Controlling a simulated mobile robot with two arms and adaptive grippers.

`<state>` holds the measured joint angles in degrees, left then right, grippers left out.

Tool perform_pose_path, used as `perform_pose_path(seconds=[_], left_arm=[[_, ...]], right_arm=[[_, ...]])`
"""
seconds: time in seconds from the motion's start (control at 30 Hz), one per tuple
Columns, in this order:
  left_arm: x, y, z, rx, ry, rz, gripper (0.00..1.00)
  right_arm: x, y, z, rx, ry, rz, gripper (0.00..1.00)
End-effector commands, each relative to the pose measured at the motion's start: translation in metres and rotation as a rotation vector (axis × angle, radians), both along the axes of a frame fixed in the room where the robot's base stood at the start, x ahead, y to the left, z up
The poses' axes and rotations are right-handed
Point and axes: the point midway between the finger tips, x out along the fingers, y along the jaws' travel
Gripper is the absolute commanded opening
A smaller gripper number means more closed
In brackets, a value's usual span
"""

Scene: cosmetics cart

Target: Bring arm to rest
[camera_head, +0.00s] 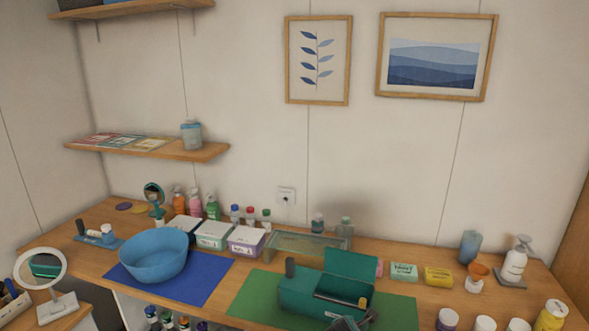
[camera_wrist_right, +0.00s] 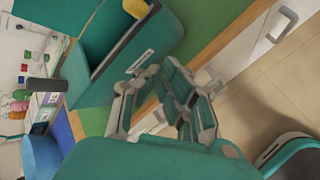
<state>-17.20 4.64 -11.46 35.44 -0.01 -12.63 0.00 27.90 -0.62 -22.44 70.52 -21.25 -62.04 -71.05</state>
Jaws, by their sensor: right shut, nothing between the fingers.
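My right gripper (camera_head: 350,323) shows at the bottom edge of the head view, just in front of the open teal box (camera_head: 300,301). In the right wrist view my right gripper (camera_wrist_right: 160,88) is shut and empty, beside the teal box (camera_wrist_right: 100,82). The box stands on a green mat (camera_head: 396,313) with its lid (camera_head: 351,265) raised. A dark stick-like item with a yellow end (camera_head: 362,302) lies at the box's opening. My left gripper is not in view.
A blue bowl (camera_head: 153,258) stands on a blue mat (camera_head: 207,283) to the left. Bottles and small boxes line the back of the wooden counter. White-lidded jars (camera_head: 447,318) and a yellow bottle (camera_head: 551,317) stand at the front right. A round mirror (camera_head: 40,268) stands lower left.

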Motion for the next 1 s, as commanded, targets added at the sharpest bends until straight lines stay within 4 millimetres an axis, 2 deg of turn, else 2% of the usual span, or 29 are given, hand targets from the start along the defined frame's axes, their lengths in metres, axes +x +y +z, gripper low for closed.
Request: perform_pose_path(seconds=[0.03, 0.17, 0.2, 0.3, 0.4, 0.5, 0.7, 1.0], left_arm=[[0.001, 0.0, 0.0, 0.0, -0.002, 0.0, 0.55], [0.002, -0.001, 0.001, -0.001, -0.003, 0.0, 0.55], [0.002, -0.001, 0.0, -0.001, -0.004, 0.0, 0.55], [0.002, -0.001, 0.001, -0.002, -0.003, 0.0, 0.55], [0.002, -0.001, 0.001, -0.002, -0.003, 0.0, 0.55], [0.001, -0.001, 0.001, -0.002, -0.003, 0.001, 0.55], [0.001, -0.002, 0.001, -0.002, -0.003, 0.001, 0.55], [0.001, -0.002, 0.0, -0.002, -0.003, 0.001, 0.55]], right_arm=[[-0.035, -0.004, -0.019, 0.111, 0.021, -0.09, 0.0], [-0.12, -0.015, -0.045, 0.388, 0.066, -0.357, 0.0], [-0.147, -0.019, -0.049, 0.464, 0.08, -0.443, 0.0], [-0.211, -0.029, -0.052, 0.627, 0.113, -0.649, 0.0], [-0.259, -0.037, -0.046, 0.739, 0.134, -0.809, 0.0], [-0.295, -0.042, -0.039, 0.814, 0.149, -0.929, 0.0], [-0.35, -0.049, -0.021, 0.911, 0.167, -1.112, 0.0], [-0.407, -0.056, 0.006, 0.996, 0.185, -1.304, 0.0]])
